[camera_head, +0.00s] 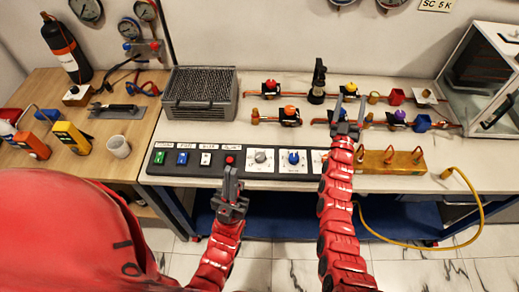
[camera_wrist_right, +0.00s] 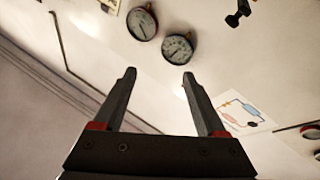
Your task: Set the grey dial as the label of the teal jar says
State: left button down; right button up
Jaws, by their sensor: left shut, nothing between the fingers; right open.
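The grey dial (camera_head: 261,157) sits on a white plate in the black control panel, between the red button and a blue dial (camera_head: 294,158). No teal jar or jar label can be made out in either view. My left gripper (camera_head: 231,174) is shut and empty at the panel's front edge, left of the grey dial and just in front of the red button. My right gripper (camera_head: 348,112) is open and empty above the bench, right of both dials; its fingers in the right wrist view (camera_wrist_right: 159,76) point toward wall gauges. My right arm partly covers a third panel plate.
The control panel (camera_head: 210,172) also carries green, blue, white and red buttons (camera_head: 230,160). Behind it stand a grey mesh-topped box (camera_head: 200,92) and pipes with coloured valves (camera_head: 289,116). A brass block (camera_head: 392,161) with a yellow hose lies right of my right arm.

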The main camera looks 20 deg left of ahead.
jog(key=w+a+n+g+y+p, duration=0.1)
jog(key=w+a+n+g+y, duration=0.3)
jog(key=a, duration=0.6)
jog(key=w+a+n+g+y, duration=0.2)
jog(key=w+a+n+g, duration=0.25)
jog(key=a, duration=0.55)
jog(key=s+a+n+g+p, duration=0.1)
jog(key=s+a+n+g, duration=0.55)
jog(key=a, duration=0.25)
notch_tip(320, 180, up, 4)
jog(key=n+g+h+p, duration=0.2)
jog(key=n+g+h, duration=0.55)
jog(key=n, duration=0.35)
send_over(260, 155)
jog(key=shift+y, duration=0.35)
notch_tip(260, 155, down, 16)
jog(key=shift+s+f+p, duration=0.1)
jog(key=shift+s+p, duration=0.05)
jog(key=shift+p, duration=0.3)
jog(key=shift+d+f, duration=0.1)
jog(key=shift+f, duration=0.5)
